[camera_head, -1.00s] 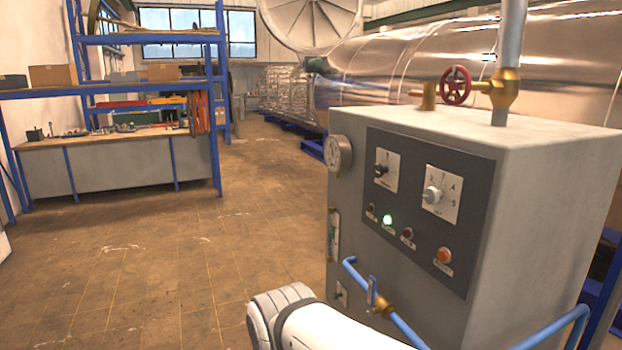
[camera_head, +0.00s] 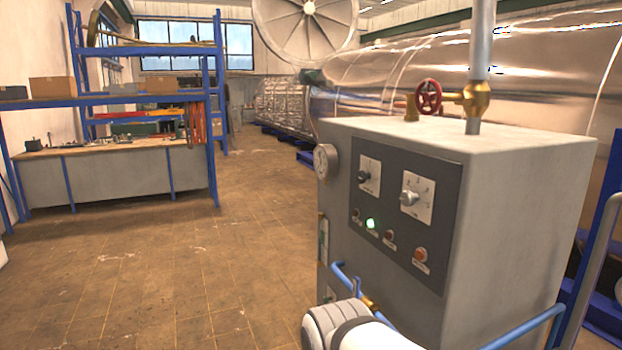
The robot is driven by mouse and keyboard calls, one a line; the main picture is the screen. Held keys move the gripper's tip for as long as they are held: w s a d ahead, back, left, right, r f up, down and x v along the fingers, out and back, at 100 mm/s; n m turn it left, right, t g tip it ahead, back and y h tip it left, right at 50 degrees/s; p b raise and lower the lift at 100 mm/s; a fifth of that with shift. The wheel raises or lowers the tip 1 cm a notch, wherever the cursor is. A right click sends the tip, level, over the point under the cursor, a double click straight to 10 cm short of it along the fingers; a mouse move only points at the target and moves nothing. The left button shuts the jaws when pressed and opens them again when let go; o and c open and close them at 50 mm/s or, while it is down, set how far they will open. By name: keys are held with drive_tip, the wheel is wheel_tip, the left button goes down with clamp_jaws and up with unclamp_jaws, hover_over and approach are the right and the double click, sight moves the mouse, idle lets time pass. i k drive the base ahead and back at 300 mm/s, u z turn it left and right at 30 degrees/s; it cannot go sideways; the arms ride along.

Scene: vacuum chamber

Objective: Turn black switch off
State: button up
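The black switch (camera_head: 364,177) is a dark knob on a white plate, at the upper left of the dark panel (camera_head: 451,190) on the grey control box (camera_head: 515,190). Beside it on the right is a pale knob (camera_head: 409,198) on a larger white plate. Below them is a row of small round lamps or buttons, with a green lamp (camera_head: 370,224) lit. A white, rounded part of my arm shows at the bottom, in front of the box's lower edge. My gripper's fingers are not visible.
A blue pipe (camera_head: 528,329) runs along the box's lower front. A gauge (camera_head: 326,161) sits on its left edge, and a red valve wheel (camera_head: 428,97) stands above it. Open floor (camera_head: 170,270) lies to the left, before a workbench (camera_head: 110,182).

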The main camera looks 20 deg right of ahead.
sight(360, 176)
drive_tip(key=z, duration=0.1)
drive_tip(key=i, duration=1)
drive_tip(key=u, duration=0.05)
